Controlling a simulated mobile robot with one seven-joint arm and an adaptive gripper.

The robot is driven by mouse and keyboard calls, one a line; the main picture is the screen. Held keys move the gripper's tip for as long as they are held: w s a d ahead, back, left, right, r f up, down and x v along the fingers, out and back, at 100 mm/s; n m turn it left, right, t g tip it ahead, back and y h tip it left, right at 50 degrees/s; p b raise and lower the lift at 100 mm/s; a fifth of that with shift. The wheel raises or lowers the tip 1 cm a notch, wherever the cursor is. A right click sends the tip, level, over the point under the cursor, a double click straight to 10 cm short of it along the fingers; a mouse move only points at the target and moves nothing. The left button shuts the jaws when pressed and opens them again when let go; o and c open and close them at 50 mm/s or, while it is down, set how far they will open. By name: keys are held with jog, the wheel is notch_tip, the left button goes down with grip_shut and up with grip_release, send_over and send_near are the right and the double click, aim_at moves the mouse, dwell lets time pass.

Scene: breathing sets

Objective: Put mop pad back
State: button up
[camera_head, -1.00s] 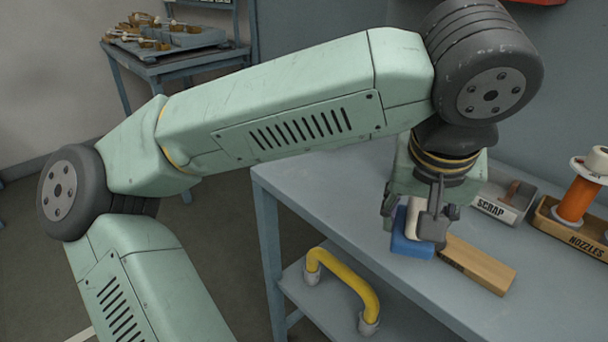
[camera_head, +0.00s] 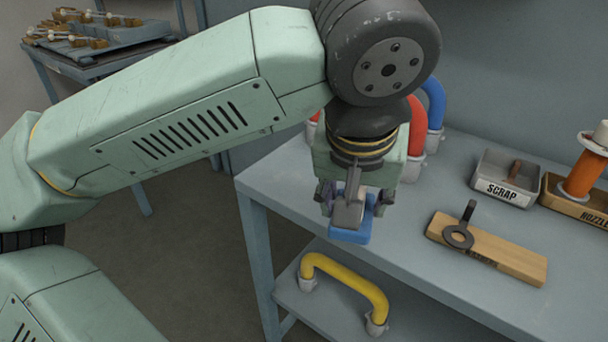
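A blue pad (camera_head: 350,237) with a paler part above it, which looks like the mop pad, sits at the tips of my gripper (camera_head: 346,208). My gripper points down, with its fingers around the pad's upper part, and seems shut on it. The fingers hide much of the pad. It shows over the front left part of the grey workbench (camera_head: 400,247); I cannot tell whether it touches the top.
A scrap bin (camera_head: 507,180) and a nozzles box (camera_head: 575,203) with an orange spool stand at the back right. Red (camera_head: 416,125) and blue (camera_head: 435,100) curved hoses stand behind my gripper. A yellow hose (camera_head: 345,280) is on the lower shelf. Bench between pad and board is clear.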

jog(key=w+a+p, duration=0.1)
jog(key=w+a, duration=0.1)
jog(key=w, duration=0.2)
jog(key=w+a, duration=0.1)
jog(key=w, duration=0.3)
jog(key=w+a+f+p, duration=0.1)
jog(key=w+a, duration=0.1)
jog(key=w, duration=0.2)
jog(key=shift+w+a+f+p, duration=0.1)
jog(key=shift+w+a+p, duration=0.2)
jog(key=shift+w+a, duration=0.1)
jog(key=f, duration=0.3)
jog(key=shift+w+a+p, duration=0.1)
jog(key=shift+w+p, duration=0.2)
jog(key=shift+p, duration=0.1)
jog(key=shift+f, duration=0.3)
jog(key=shift+f, duration=0.1)
jog(key=shift+f, duration=0.15)
jog(key=o, duration=1.4)
jog(key=shift+o, duration=0.2)
jog(key=shift+r, duration=0.2)
